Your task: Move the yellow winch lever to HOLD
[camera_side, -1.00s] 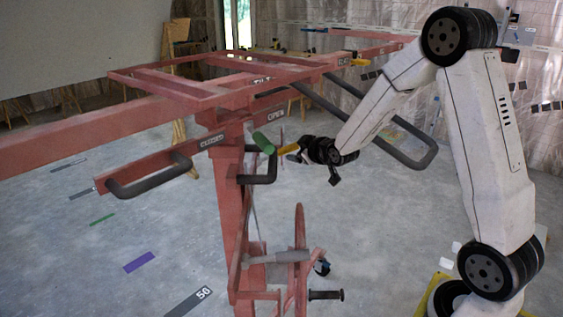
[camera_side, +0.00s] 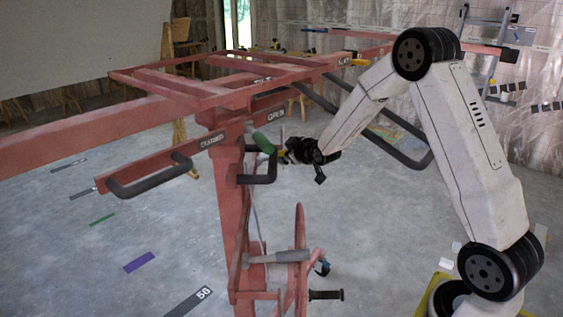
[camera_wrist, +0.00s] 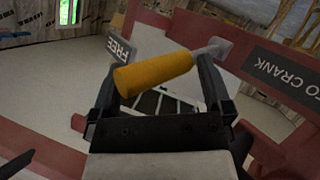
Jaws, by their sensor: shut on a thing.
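The yellow winch lever (camera_wrist: 153,73) lies crosswise between the two black fingers of my gripper (camera_wrist: 158,82) in the wrist view. Its metal end points right, toward a dark label reading "TO CRANK" (camera_wrist: 287,74). My gripper is shut on the lever. In the side view my gripper (camera_side: 287,151) is at the red frame's post, and only a small yellow bit of the lever (camera_side: 281,148) shows at its tip. I cannot read a HOLD label in any view.
A dark looped bar (camera_side: 405,157) passes behind my arm. The red lift frame (camera_side: 228,205) stands at the left. The floor (camera_side: 400,255) between frame and arm base is clear.

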